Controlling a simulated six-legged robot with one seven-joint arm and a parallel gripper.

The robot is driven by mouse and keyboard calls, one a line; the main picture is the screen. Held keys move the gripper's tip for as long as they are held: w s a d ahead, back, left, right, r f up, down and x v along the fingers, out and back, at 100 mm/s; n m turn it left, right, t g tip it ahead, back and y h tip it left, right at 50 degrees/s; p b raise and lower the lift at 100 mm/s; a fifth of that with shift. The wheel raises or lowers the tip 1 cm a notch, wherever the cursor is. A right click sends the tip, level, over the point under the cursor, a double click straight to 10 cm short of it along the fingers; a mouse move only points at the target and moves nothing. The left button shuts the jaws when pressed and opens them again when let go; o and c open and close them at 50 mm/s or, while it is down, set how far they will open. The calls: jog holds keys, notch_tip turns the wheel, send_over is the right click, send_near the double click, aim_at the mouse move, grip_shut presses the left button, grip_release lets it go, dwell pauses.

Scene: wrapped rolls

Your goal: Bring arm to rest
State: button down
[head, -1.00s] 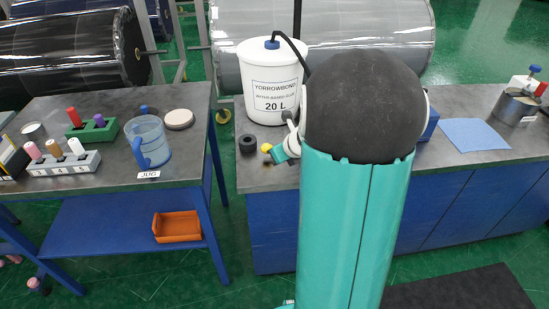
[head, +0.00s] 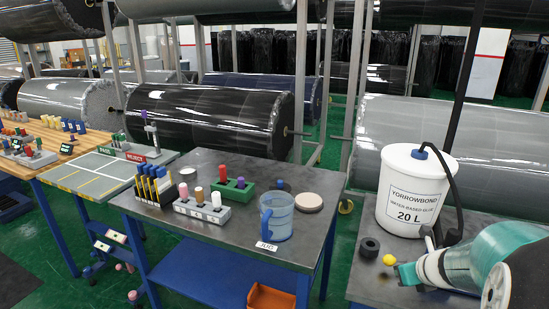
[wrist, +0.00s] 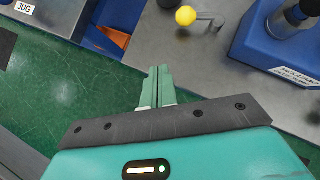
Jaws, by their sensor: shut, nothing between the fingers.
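My gripper (head: 408,273) is at the lower right of the head view, by the front of the right bench, close to a yellow ball (head: 389,259). In the wrist view its two green fingers (wrist: 158,72) are together with nothing between them. Below the fingertips there is green floor and the bench edge. My teal and white arm fills the lower right corner of the head view and hides part of the bench.
The left table holds a blue jug (head: 277,218) and racks of coloured pegs (head: 203,208). An orange bin (head: 270,296) sits below. Wrapped rolls stand behind.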

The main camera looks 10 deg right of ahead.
jog(key=s+a+r+n+g+y, duration=0.15)
jog(key=a+r+n, duration=0.25)
jog(key=a+n, duration=0.5)
jog(key=s+a+r+n+y, duration=0.1)
jog(key=s+a+r+n, duration=0.3)
jog(key=a+n, duration=0.5)
jog(key=s+a+r+n+h, duration=0.2)
jog(key=s+a+r+n, duration=0.2)
jog(key=s+a+n, duration=0.3)
jog(key=s+n+g, duration=0.1)
jog(key=s+n, duration=0.3)
jog(key=n, duration=0.6)
jog(key=shift+h, duration=0.35)
